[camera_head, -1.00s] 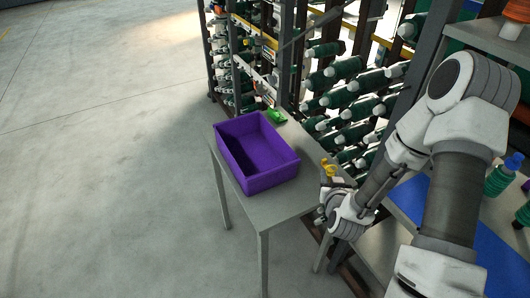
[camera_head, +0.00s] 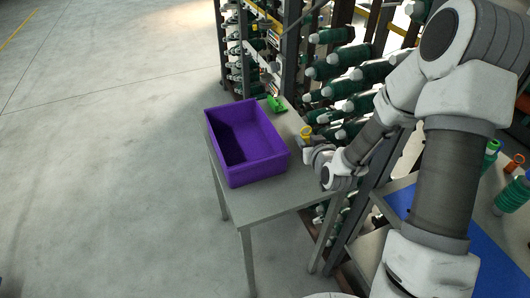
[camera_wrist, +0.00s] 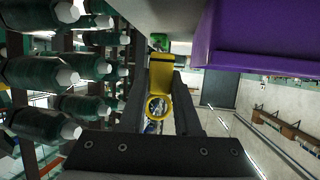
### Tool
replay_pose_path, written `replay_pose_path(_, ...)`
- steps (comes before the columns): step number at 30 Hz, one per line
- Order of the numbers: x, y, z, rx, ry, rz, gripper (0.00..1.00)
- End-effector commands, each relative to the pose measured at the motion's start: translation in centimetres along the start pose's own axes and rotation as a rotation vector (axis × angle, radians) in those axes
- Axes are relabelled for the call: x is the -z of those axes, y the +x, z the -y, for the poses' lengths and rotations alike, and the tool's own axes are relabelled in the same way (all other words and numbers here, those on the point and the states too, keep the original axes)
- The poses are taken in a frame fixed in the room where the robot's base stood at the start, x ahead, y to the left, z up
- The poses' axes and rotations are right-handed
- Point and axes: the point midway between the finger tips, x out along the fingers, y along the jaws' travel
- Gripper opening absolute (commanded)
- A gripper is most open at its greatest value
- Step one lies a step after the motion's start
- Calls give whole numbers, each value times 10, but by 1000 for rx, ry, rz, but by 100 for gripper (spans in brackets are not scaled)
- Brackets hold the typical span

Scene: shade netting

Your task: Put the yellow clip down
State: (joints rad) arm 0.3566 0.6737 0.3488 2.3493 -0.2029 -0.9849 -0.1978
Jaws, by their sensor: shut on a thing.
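The yellow clip (camera_head: 306,132) is at the end of my arm, near the right edge of the small grey table (camera_head: 256,207). In the wrist view the yellow clip (camera_wrist: 160,82) sits between the two dark fingers of my gripper (camera_wrist: 160,85), which is shut on it. In the head view my gripper (camera_head: 312,146) is small and partly hidden by the wrist. The clip is to the right of the purple bin (camera_head: 262,168). I cannot tell whether the clip touches the tabletop.
A green clip (camera_head: 277,104) lies on the table behind the bin. The purple bin (camera_wrist: 262,58) is close at upper right in the wrist view. Racks of green bobbins (camera_head: 335,88) stand behind and right of the table. Bare tabletop shows in front of and right of the bin.

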Motion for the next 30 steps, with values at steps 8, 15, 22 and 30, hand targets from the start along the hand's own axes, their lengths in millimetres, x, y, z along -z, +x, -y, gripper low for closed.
replay_pose_path(8, 12, 19, 4, 131, -59, -5, 0)
replay_pose_path(15, 18, 21, 3, 175, -73, -1, 0)
replay_pose_path(22, -16, 35, 3, 181, -71, 3, 0)
replay_pose_path(30, -41, 46, 3, 180, -73, 1, 0)
